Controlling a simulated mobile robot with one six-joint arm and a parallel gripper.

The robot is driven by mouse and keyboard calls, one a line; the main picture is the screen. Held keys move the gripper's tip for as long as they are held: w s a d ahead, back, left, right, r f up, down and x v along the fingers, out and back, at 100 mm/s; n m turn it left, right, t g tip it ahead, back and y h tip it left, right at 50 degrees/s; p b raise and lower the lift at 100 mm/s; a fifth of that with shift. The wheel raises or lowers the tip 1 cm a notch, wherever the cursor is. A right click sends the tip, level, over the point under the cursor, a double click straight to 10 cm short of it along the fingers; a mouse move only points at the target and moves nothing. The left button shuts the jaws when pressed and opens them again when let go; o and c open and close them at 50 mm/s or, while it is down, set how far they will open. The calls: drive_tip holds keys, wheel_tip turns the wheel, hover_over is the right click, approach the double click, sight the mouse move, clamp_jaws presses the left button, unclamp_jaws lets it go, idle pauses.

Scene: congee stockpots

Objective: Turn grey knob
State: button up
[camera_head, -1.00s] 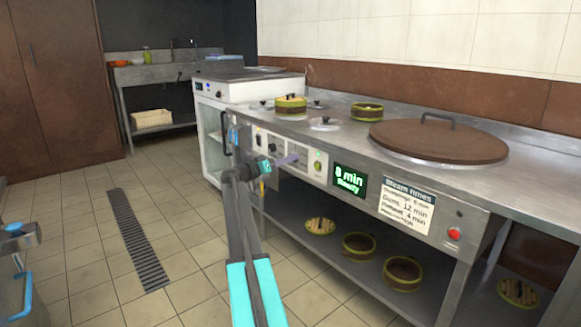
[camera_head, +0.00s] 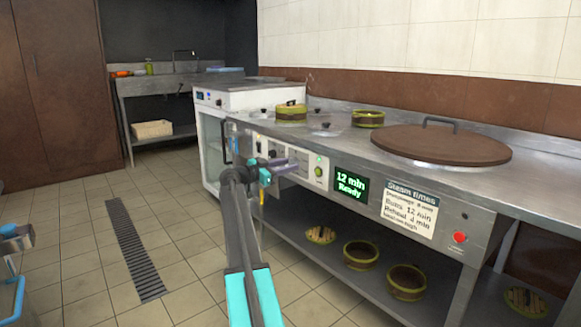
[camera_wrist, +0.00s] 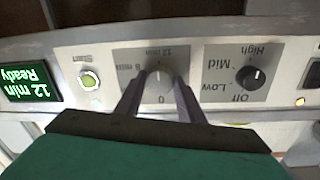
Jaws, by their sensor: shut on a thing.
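The grey knob (camera_wrist: 159,80) is on a grey dial plate on the stove's front panel; the wrist view shows it upside down, with "0", "8 min" and "12 min" marks around it. My gripper (camera_wrist: 160,92) is shut on the grey knob, one finger on each side. In the head view my gripper (camera_head: 277,168) is at the panel and hides the knob. The green display (camera_head: 350,184) reads "12 min Ready"; it also shows in the wrist view (camera_wrist: 28,83).
A black knob (camera_wrist: 250,77) marked Off, Low, Mid and High sits beside the grey one. A green Start button (camera_wrist: 89,79) is on its other side. A red button (camera_head: 459,237) is farther right. The wooden lid (camera_head: 440,144) and steamer baskets (camera_head: 368,118) stand on the counter.

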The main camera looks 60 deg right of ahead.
drive_tip(key=shift+o, duration=0.2)
drive_tip(key=shift+s+d+r, duration=0.1)
drive_tip(key=shift+s+r, duration=0.05)
drive_tip(key=shift+s, duration=0.3)
drive_tip(key=o, duration=1)
drive_tip(key=shift+r, duration=0.1)
drive_tip(key=shift+o, duration=0.2)
drive_tip(key=shift+w, duration=0.1)
drive_tip(key=shift+w, duration=0.1)
drive_tip(key=shift+w+a, duration=0.1)
drive_tip(key=shift+a, duration=0.1)
drive_tip(key=shift+w+a+p, duration=0.25)
drive_tip(key=shift+a+p, duration=0.05)
drive_tip(key=shift+a, duration=0.15)
drive_tip(key=p+v, duration=0.5)
drive_tip(key=v, duration=0.7)
drive_tip(key=shift+a, duration=0.3)
